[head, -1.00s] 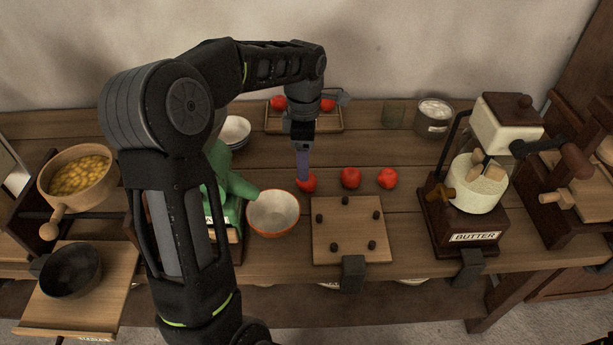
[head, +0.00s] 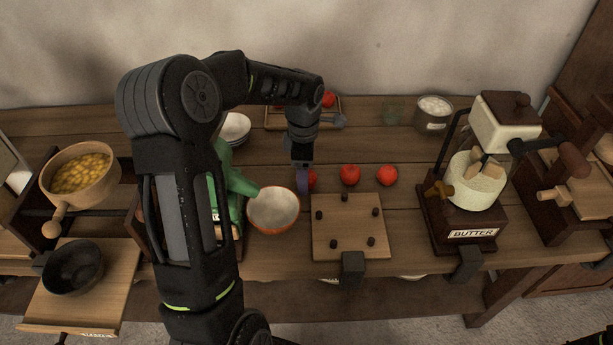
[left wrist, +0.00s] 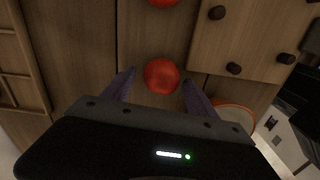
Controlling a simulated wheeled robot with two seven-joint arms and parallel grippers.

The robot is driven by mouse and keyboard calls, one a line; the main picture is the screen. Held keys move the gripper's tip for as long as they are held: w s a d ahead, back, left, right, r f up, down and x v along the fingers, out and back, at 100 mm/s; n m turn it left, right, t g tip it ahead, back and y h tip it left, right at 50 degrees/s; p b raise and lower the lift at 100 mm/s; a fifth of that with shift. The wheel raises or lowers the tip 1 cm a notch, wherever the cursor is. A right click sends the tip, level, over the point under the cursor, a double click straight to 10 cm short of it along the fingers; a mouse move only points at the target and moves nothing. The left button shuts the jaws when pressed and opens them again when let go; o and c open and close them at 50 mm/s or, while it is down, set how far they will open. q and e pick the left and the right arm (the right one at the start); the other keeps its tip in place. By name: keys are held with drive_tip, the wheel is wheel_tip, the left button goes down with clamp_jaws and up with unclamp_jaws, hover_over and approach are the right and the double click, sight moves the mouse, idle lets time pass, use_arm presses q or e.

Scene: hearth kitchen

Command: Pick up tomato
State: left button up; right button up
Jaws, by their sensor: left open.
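Three red tomatoes lie in a row on the wooden table. The left tomato (head: 312,178) is partly hidden by my left gripper (head: 303,188), which points down over it. In the left wrist view that tomato (left wrist: 161,75) sits between the two spread purple fingers of my gripper (left wrist: 158,88), a little ahead of their tips. The gripper is open and empty; I cannot tell whether a finger touches the tomato. The middle tomato (head: 349,174) also shows at the top of the left wrist view (left wrist: 163,2). The right tomato (head: 386,174) lies apart. My right gripper is out of view.
A white bowl with an orange rim (head: 273,210) stands left of the gripper. A pegged wooden board (head: 348,245) lies in front of the tomatoes. A butter churn (head: 470,180) stands to the right. A tray (head: 274,123) with red tomatoes is behind.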

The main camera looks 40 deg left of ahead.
use_arm(q)
drive_tip(key=shift+f, duration=0.75)
drive_tip(key=c, duration=1.4)
